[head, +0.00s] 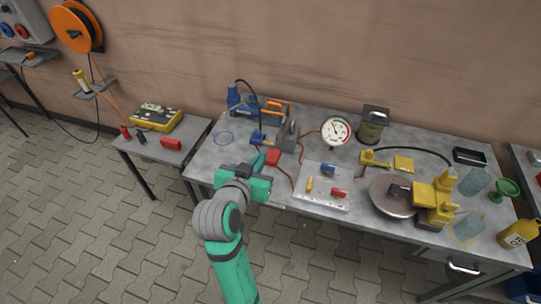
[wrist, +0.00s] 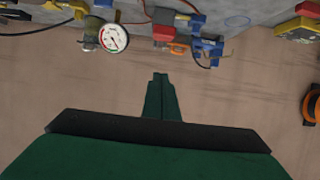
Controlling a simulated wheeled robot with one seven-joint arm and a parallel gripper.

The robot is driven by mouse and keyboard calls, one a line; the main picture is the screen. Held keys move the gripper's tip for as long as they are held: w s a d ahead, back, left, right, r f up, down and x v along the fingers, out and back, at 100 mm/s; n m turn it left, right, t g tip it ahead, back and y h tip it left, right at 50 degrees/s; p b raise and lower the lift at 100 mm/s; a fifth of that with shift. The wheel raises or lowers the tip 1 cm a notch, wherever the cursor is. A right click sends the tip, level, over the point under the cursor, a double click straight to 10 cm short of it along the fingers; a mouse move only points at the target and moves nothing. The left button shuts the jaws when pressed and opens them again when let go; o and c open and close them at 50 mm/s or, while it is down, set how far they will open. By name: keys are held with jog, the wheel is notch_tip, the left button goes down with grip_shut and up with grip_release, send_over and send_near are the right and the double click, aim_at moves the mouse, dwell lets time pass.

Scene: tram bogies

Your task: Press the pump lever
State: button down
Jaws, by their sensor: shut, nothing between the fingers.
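A blue and orange device (head: 262,106), which looks like a hand pump, stands at the back left of the grey workbench (head: 222,168). A blue part with orange also shows at the top of the wrist view (wrist: 206,46). I cannot tell for sure which part is the pump lever. A round pressure gauge (head: 336,131) stands right of the pump, its dial facing forward; it also shows in the wrist view (wrist: 113,38). My gripper (head: 262,160) is over the bench's front left, in front of the pump and apart from it. Its fingers (wrist: 160,78) are shut and empty.
A red block (head: 272,157) is close beside my gripper. A round metal pan (head: 389,207) and a yellow device (head: 436,202) stand farther right. A side table (head: 187,145) holds a yellow instrument (head: 157,118).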

jog(key=shift+d, duration=0.2)
send_over(270, 160)
notch_tip(270, 160, down, 3)
jog(key=shift+s+d+f, duration=0.1)
jog(key=shift+f, duration=0.1)
jog(key=f, duration=0.3)
jog(key=shift+w+f, duration=0.1)
jog(key=shift+w, duration=0.15)
jog(key=shift+s+d+f, duration=0.1)
jog(key=shift+s+f, duration=0.05)
jog(key=shift+f, duration=0.35)
jog(key=shift+a, duration=0.25)
jog(key=shift+s+f, duration=0.1)
jog(key=shift+f, duration=0.05)
